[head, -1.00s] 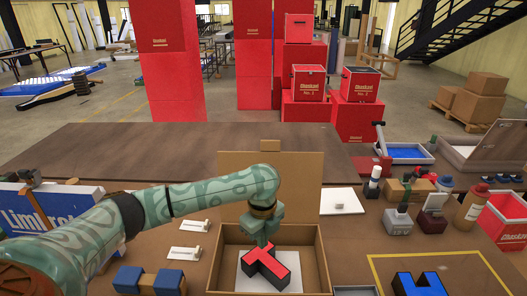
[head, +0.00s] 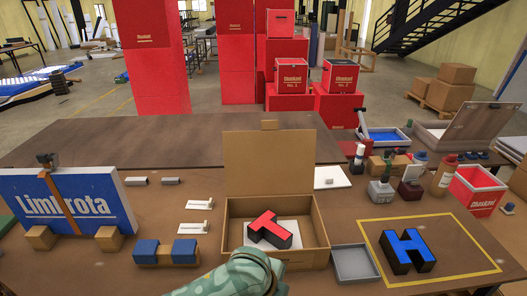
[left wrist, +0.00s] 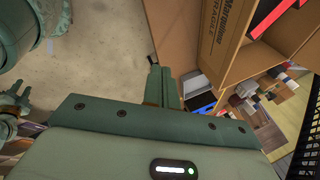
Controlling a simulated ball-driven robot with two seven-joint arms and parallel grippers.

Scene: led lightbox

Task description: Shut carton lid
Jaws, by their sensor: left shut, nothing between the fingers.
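The open cardboard carton (head: 318,222) stands on the brown table in the head view. Its lid (head: 268,165) stands up at the back, hinged on the far wall. A red T-shaped block (head: 268,229) with dark sides lies inside on a white sheet (head: 291,228). My left arm shows at the bottom edge in front of the carton; its fingertips are hidden there. In the left wrist view my left gripper (left wrist: 160,85) is shut and empty, beside the carton's printed outer wall (left wrist: 225,35). A teal gripper-like part at the left edge is probably my right gripper (left wrist: 12,105); its jaws are unclear.
A grey tray (head: 355,264) sits right of the carton, near a blue H block (head: 408,249) inside a yellow outline. Blue-ended blocks (head: 167,252) and white pieces (head: 195,229) lie to the left. A white tile (head: 332,184) lies behind right.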

